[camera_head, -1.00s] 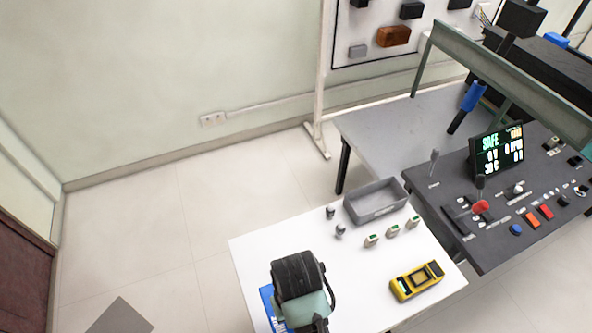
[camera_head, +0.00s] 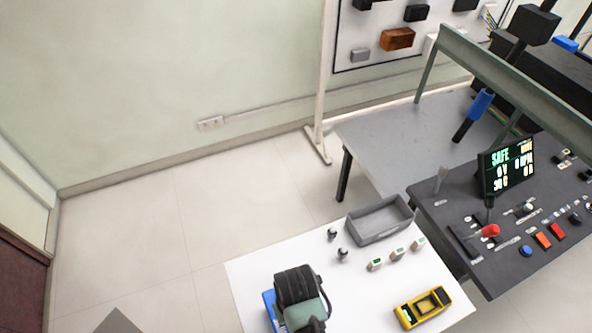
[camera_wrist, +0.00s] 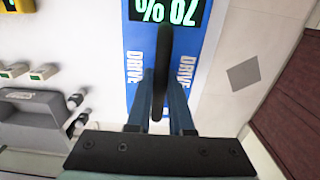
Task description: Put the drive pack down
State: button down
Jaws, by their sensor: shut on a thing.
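The drive pack is blue, with "DRIVE" lettering and a lit green 70 % display; it fills the middle of the wrist view (camera_wrist: 206,62). My gripper (camera_wrist: 160,118) is shut on the pack's black handle (camera_wrist: 162,65), one finger on each side. In the head view my gripper's wrist hides most of the pack, and only a blue edge (camera_head: 269,308) shows at its left, over the near left part of the white table (camera_head: 250,277). I cannot tell whether the pack touches the tabletop.
A grey open tray (camera_head: 352,236), two small dark knobs and several small green-marked pieces (camera_head: 397,254) stand on the white table. A yellow meter (camera_head: 408,316) lies at its right. A dark control panel (camera_head: 470,275) with a SAFE screen (camera_head: 508,168) stands beyond.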

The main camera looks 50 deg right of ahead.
jog(key=shift+w+f, duration=0.1)
jog(key=shift+f, duration=1.9)
jog(key=c, duration=1.2)
grip_release()
jog(key=shift+f, duration=0.2)
jog(key=shift+c, duration=0.2)
jog(key=o, duration=0.4)
jog(key=shift+o, duration=0.2)
jog(key=shift+r, duration=0.1)
